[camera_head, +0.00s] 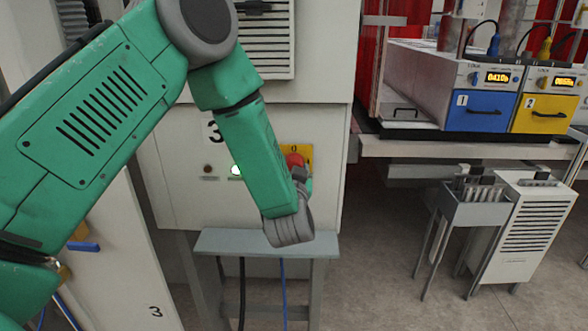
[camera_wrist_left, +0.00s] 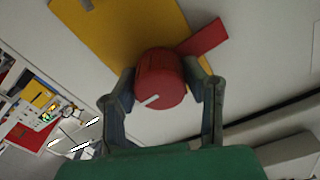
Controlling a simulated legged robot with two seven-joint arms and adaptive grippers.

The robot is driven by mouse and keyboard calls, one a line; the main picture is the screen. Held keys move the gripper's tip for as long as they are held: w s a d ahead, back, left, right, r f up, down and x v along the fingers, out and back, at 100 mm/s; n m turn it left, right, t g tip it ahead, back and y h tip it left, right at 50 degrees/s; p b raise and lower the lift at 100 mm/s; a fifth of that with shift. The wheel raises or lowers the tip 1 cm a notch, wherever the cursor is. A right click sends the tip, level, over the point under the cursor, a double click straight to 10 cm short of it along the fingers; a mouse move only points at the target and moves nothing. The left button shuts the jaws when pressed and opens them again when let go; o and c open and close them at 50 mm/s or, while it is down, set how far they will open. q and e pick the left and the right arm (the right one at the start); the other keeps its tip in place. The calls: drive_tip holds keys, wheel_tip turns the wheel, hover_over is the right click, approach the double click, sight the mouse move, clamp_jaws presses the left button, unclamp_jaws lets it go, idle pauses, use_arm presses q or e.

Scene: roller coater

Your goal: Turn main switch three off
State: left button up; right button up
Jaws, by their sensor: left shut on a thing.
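Main switch three is a red rotary knob on a yellow plate, on a light grey cabinet marked 3. In the head view the red knob (camera_head: 295,160) shows just past my left arm, with the yellow plate (camera_head: 303,150) partly hidden. In the left wrist view the red knob (camera_wrist_left: 160,78) sits between the two fingers of my left gripper (camera_wrist_left: 160,90), which is shut on it. A white mark on the knob points to the lower left there, and a red tab (camera_wrist_left: 205,37) sticks out beyond it. My right gripper is not in view.
A lit white-green lamp (camera_head: 237,170) and a dark red lamp (camera_head: 208,169) are left of the switch. At right stand blue (camera_head: 480,112) and yellow (camera_head: 540,115) numbered units and a metal stand (camera_head: 470,212).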

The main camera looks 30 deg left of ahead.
use_arm(q)
drive_tip(key=n+b, duration=0.1)
drive_tip(key=n, duration=0.1)
drive_tip(key=n+b, duration=0.2)
drive_tip(key=shift+f+n, duration=0.35)
drive_tip(key=shift+n, duration=0.05)
drive_tip(key=n+b, duration=0.3)
drive_tip(key=n, duration=0.1)
drive_tip(key=shift+n, duration=0.3)
drive_tip(key=n+b, duration=0.4)
drive_tip(key=shift+n+b, duration=1.45)
drive_tip(key=shift+n, duration=0.35)
drive_tip(key=o, duration=1.1)
drive_tip(key=shift+r, duration=0.1)
